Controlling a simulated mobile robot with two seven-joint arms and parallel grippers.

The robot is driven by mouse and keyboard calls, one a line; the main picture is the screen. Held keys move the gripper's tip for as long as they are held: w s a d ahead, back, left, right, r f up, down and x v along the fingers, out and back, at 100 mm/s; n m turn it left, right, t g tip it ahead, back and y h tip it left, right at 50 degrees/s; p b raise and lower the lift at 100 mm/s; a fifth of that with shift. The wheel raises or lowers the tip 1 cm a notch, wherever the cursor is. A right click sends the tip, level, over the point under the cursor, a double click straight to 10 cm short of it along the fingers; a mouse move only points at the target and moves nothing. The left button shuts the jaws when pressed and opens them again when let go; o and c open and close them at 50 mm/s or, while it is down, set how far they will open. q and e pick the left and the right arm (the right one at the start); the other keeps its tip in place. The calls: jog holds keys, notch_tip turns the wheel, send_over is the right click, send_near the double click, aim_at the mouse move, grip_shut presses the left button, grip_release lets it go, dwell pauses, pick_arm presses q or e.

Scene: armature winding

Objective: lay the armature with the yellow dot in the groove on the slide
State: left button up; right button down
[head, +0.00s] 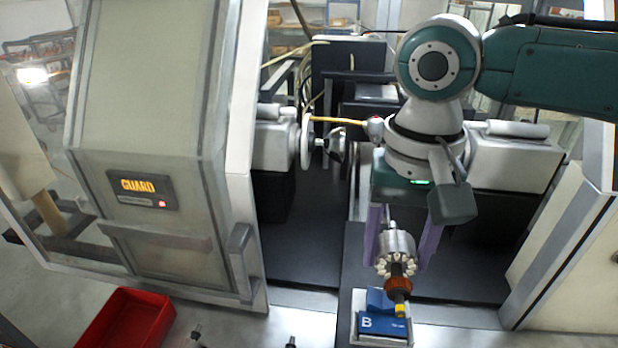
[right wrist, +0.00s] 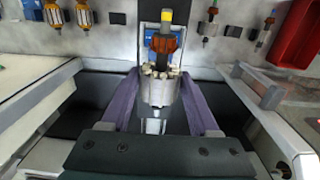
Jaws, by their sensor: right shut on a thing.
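My right gripper (head: 403,250) points down with its purple fingers shut on an armature (head: 396,246). My left gripper is not in view.
A blue block marked B (head: 372,326) lies just below the armature's end. A red bin (head: 125,322) stands at lower left. The guard door (head: 150,130) is on the left. Other armatures (right wrist: 85,14) and small parts lie along the bench in the right wrist view.

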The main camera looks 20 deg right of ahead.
jog(key=shift+f+b, duration=1.95)
jog(key=shift+b, duration=0.3)
jog(key=shift+f, duration=0.25)
jog(key=shift+f+b, duration=0.4)
jog(key=shift+f, duration=0.3)
jog(key=shift+f, duration=0.45)
jog(key=shift+c, duration=0.3)
grip_release()
